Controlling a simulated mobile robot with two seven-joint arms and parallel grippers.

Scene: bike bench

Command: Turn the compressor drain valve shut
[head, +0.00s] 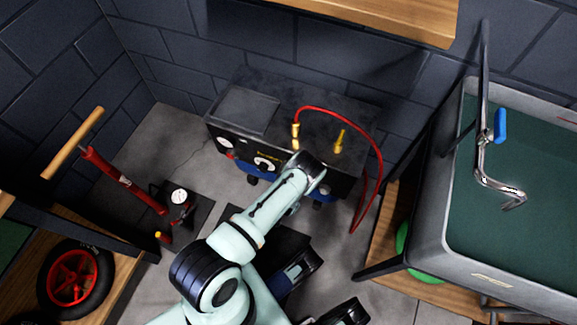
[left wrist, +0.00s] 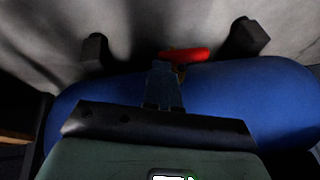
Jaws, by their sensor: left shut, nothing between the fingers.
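The compressor (head: 235,140) stands against the back wall, with a dark top and gauges on its front. Its blue tank (left wrist: 255,95) fills the middle of the left wrist view. The drain valve's red lever (left wrist: 186,55) lies crosswise at the tank's edge, with a bit of brass beside it. My left gripper (left wrist: 164,70) is shut and empty, its fingertips just beside the lever's left part; I cannot tell if they touch. In the head view my left arm covers the compressor's front, and the gripper and valve are hidden.
A red hose (head: 378,160) loops from the compressor's top down its right side. Dark feet (left wrist: 95,50) flank the valve. A red floor pump (head: 125,182) and a wheel (head: 75,278) are at left. A grey sink (head: 455,215) stands at right.

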